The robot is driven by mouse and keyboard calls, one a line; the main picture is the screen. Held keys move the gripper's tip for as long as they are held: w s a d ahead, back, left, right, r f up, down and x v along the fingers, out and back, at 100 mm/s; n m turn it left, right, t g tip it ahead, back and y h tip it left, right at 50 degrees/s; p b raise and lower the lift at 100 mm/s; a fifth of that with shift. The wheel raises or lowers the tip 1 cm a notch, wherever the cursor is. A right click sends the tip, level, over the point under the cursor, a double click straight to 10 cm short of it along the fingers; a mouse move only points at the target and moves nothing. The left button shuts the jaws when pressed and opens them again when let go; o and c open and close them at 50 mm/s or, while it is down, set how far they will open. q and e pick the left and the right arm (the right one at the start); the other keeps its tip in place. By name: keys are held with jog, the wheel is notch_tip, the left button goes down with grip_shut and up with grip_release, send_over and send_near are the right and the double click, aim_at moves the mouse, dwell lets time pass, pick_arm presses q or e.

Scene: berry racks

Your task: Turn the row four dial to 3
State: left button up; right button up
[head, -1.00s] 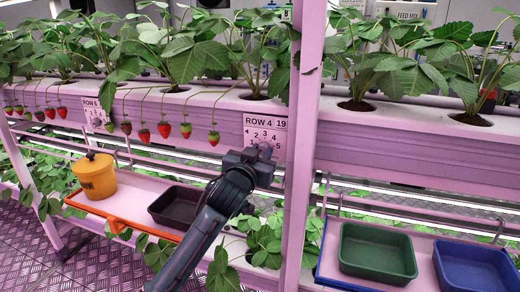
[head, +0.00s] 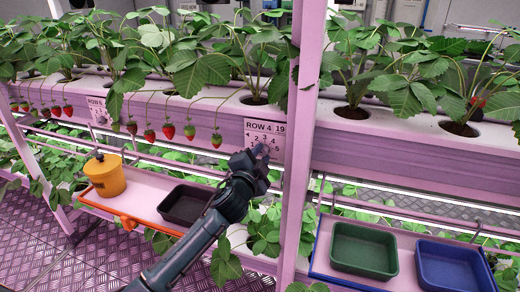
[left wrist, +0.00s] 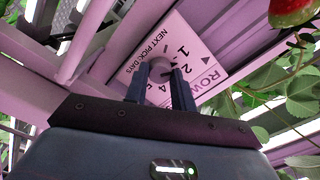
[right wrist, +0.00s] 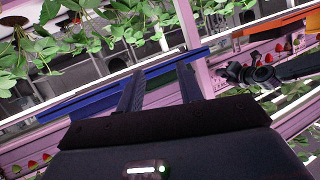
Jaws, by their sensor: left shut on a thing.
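The row four panel (head: 280,128) is a white card marked ROW 4 on the pink gutter, just left of the pink post. Its printed numbers partly show in the left wrist view (left wrist: 205,62). The round grey dial (left wrist: 158,70) sits in the panel's middle, among the numbers. My left gripper (head: 262,150) reaches up to the panel, and in the left wrist view (left wrist: 160,72) its two fingers are closed around the dial. The fingers hide the 3, and I cannot tell where the dial points. My right gripper (right wrist: 158,78) is open and empty, away from the panel.
Below are an orange pot (head: 105,178), a black tray (head: 184,212), a green tray (head: 362,252) and a blue tray (head: 455,268).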

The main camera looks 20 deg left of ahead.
pick_arm(q)
jog(key=m+p, duration=0.2)
jog(key=m, duration=0.1)
jog(key=shift+r+m, duration=0.15)
jog(key=shift+m, duration=0.25)
jog(key=m+p, duration=0.1)
jog(key=m, duration=0.1)
jog(key=shift+m, duration=0.4)
jog(key=shift+m+p, duration=0.45)
jog(key=shift+m, duration=0.45)
jog(key=shift+m+p, duration=0.65)
jog(key=shift+m, duration=1.15)
pick_arm(e)
jog(key=shift+w+a+r+g, duration=0.25)
jog(key=shift+w+a+g, duration=0.1)
jog(key=shift+a+g, duration=0.3)
jog(key=shift+d+n, duration=0.1)
jog(key=shift+n, duration=0.2)
pick_arm(q)
jog(key=o, duration=1)
